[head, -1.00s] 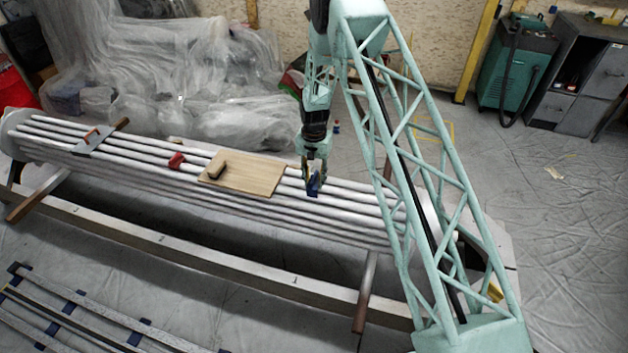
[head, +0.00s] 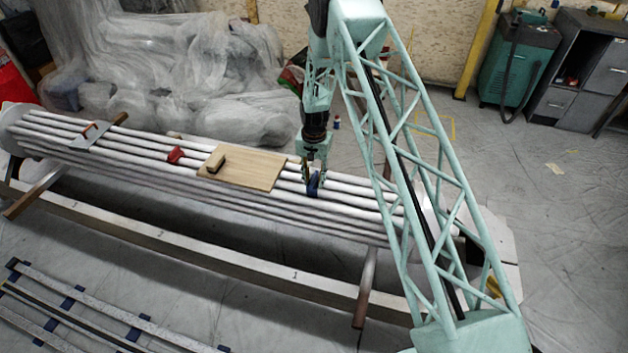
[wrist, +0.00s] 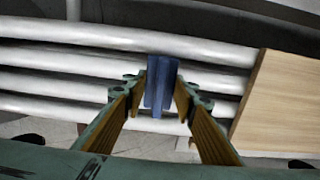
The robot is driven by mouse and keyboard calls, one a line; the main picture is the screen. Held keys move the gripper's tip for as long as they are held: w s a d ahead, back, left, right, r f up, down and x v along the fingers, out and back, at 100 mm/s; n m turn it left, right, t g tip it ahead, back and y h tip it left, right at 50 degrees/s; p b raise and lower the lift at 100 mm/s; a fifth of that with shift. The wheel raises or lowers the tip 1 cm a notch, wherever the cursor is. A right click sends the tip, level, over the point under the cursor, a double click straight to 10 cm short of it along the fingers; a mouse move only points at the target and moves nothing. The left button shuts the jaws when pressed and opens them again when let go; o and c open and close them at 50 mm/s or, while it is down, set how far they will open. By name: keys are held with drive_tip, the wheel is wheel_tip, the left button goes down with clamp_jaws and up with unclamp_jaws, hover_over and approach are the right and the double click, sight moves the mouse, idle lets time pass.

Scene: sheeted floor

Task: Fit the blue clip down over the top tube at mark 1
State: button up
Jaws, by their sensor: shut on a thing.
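The blue clip (head: 313,184) is between the fingers of my gripper (head: 314,176), at the white tubes (head: 350,203) right of the wooden board. In the wrist view, my gripper (wrist: 162,106) is shut on the clip (wrist: 160,82), with an orange-padded finger on each side. The clip stands across the tubes (wrist: 80,58) in that view. I cannot tell whether it touches or sits around a tube. A small "1" (head: 295,274) shows on the front beam; the fingers and clip hide the tube right under them.
The wooden board (head: 255,172) with a small block (head: 215,161) lies on the tubes just left of my gripper. A red clip (head: 175,155) and a grey plate (head: 90,135) are further left. Plastic sheeting (head: 200,90) heaps behind. The tubes right of the clip look clear.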

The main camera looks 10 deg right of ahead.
drive_tip(key=shift+f+b, duration=0.6)
drive_tip(key=shift+f, duration=0.7)
drive_tip(key=o, duration=0.9)
drive_tip(key=shift+o, duration=0.2)
drive_tip(key=shift+r, duration=0.1)
drive_tip(key=shift+r, duration=5.9)
drive_tip(key=shift+r, duration=0.15)
